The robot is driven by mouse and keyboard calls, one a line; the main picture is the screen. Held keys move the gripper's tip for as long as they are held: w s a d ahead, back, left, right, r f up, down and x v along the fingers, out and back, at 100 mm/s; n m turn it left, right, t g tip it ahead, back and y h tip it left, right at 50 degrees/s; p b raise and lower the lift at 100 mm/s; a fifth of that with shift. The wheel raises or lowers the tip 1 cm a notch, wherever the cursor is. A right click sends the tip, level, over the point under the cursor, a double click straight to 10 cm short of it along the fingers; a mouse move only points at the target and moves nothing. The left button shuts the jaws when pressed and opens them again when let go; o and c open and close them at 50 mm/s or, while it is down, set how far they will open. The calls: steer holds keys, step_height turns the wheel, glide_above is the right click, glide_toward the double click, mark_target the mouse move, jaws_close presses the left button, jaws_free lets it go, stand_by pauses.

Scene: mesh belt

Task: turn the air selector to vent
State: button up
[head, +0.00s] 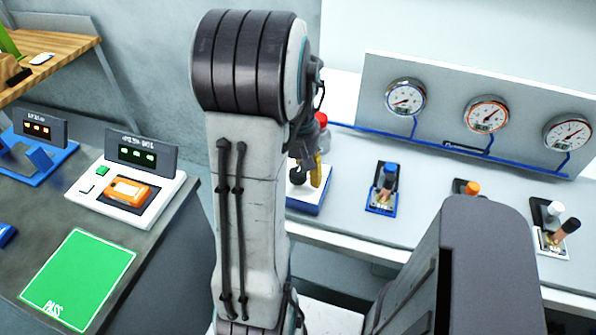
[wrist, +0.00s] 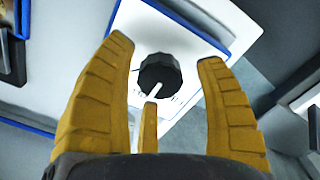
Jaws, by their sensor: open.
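The air selector looks to be the black round knob (wrist: 160,74) on a white panel (wrist: 190,48) with blue edges in the wrist view. Its white pointer slants toward the lower left of that picture; the small marks beside it are too small to read. My gripper (wrist: 170,75) is open, with yellow fingers on the left and right of the knob and a narrower yellow piece below it. No finger visibly touches the knob. In the head view my gripper (head: 318,180) is partly hidden behind my arm, close beside the knob (head: 297,175) on its white-and-blue box (head: 305,202).
Several lever switches, one with a blue knob (head: 390,170), stand right of the box on the bench. A panel with gauges (head: 486,114) and a blue pipe (head: 440,143) run behind. On the left counter are an orange device (head: 128,190) and a green PASS mat (head: 80,275).

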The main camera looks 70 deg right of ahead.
steer(key=shift+c, duration=0.2)
steer(key=c, duration=1.2)
steer(key=shift+o, duration=0.2)
steer(key=m, duration=0.4)
steer(key=shift+a+f+b, duration=0.1)
steer(key=shift+b, duration=0.25)
steer(key=m, duration=0.4)
steer(key=shift+m+b, duration=0.3)
steer(key=shift+m, duration=0.3)
